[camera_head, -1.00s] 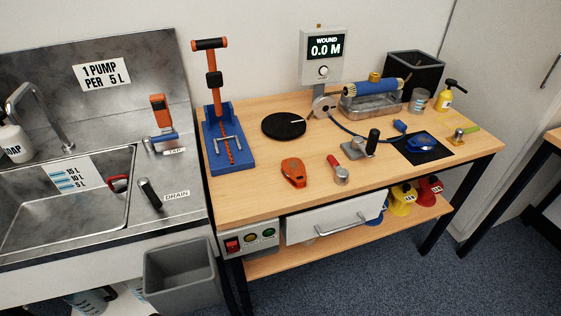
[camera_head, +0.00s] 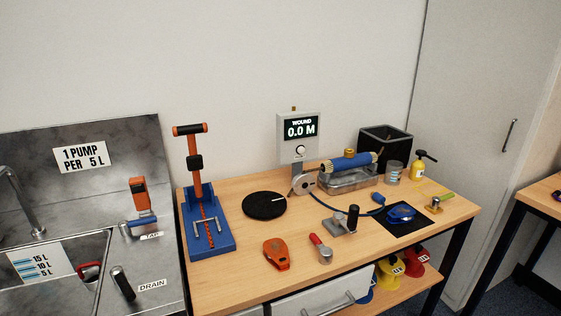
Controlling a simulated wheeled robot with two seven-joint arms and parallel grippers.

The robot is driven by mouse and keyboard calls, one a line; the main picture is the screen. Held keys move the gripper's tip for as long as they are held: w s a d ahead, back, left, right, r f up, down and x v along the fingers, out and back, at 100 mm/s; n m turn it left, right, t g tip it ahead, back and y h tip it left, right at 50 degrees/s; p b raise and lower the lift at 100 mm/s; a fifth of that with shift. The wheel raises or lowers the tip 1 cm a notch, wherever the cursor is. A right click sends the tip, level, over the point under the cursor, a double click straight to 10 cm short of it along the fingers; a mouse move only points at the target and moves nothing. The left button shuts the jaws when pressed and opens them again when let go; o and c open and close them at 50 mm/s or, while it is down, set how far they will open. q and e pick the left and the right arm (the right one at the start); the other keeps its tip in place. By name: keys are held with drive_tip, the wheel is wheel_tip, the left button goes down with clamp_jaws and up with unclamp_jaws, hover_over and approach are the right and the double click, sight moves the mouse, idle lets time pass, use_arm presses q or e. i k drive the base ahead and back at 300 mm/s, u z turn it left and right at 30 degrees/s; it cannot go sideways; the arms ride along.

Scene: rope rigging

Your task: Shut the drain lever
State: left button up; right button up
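The drain lever (camera_head: 123,283) is a black-handled lever on the steel sink deck at the lower left. It leans up and to the left, beside a white label reading DRAIN (camera_head: 152,285). The sink basin (camera_head: 60,300) lies to its left, with a level label of 15, 10 and 5 L (camera_head: 40,265) on its wall. I cannot tell from the handle whether the drain is open or shut. Neither of my grippers is in view.
The tap lever (camera_head: 142,222), blue with an orange tag, stands behind the drain lever. A red-handled item (camera_head: 90,271) sits at the basin's edge. To the right, a wooden bench (camera_head: 225,285) holds a blue-based pump (camera_head: 210,235) and several tools.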

sight(117, 272)
drive_tip(key=u, duration=1.5)
